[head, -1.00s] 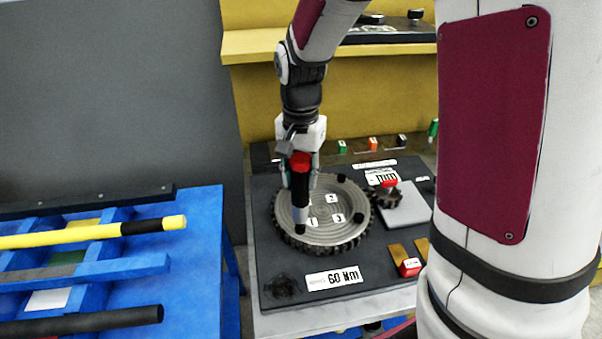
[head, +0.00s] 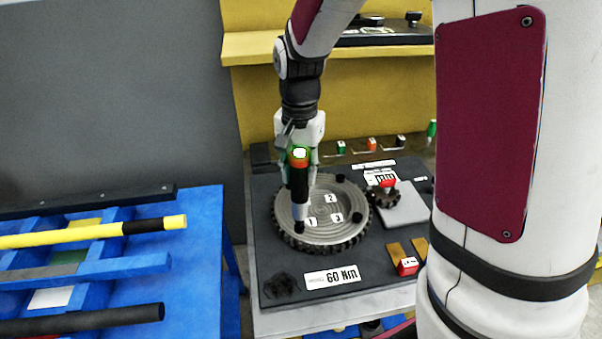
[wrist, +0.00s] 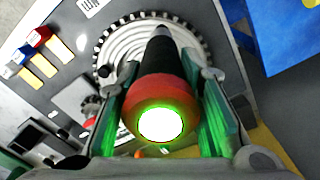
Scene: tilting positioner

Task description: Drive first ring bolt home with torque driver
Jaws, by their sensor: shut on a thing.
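My gripper (head: 299,165) is shut on the torque driver (head: 299,188), which has a black body, an orange-red top and a grey tip. The driver stands about upright, its tip at the bolt by label 1 on the toothed ring (head: 345,240). The tip hides the contact, so I cannot tell how deep the bolt sits. A bright light with a green rim shows on the driver's top. In the wrist view the driver (wrist: 163,85) lies between green finger pads, pointing at the ring (wrist: 112,40). Two other black bolts (head: 358,233) (head: 340,178) stand at the ring's rim.
A "60 Nm" plate (head: 332,277) lies in front of the ring. A small dark gear (head: 384,197) and a red-tagged block (head: 407,266) are to the right. A blue rack (head: 205,260) with yellow and black bars stands left. A yellow shelf (head: 250,47) is behind.

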